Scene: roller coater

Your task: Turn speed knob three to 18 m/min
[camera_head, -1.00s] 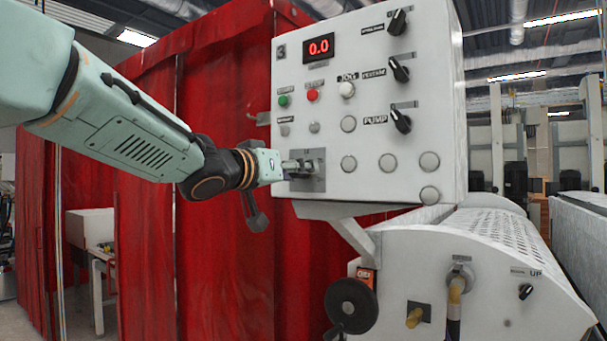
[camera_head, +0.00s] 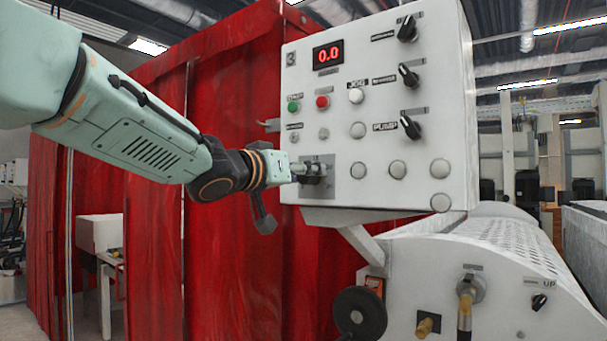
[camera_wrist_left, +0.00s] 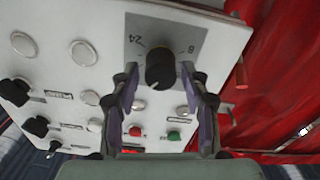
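The speed knob (camera_wrist_left: 160,68) is a black round knob with a yellow mark at its base, on a grey scale plate (camera_wrist_left: 143,22) where 24 and 8 can be read. My left gripper (camera_wrist_left: 159,72) is open, with one finger on each side of the knob. Gaps show between the fingers and the knob. In the head view my left gripper (camera_head: 306,169) is at the grey plate (camera_head: 329,191) low on the left of panel three, and it hides most of the knob. The pointer's exact setting cannot be told. My right gripper is not in view.
The white control panel (camera_head: 375,112) carries a red display (camera_head: 327,55) reading 0.0, a green button (camera_head: 295,107), a red button (camera_head: 322,102), white buttons and black switches. A red curtain (camera_head: 225,100) hangs behind my arm. A white roller machine (camera_head: 420,265) stands below right.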

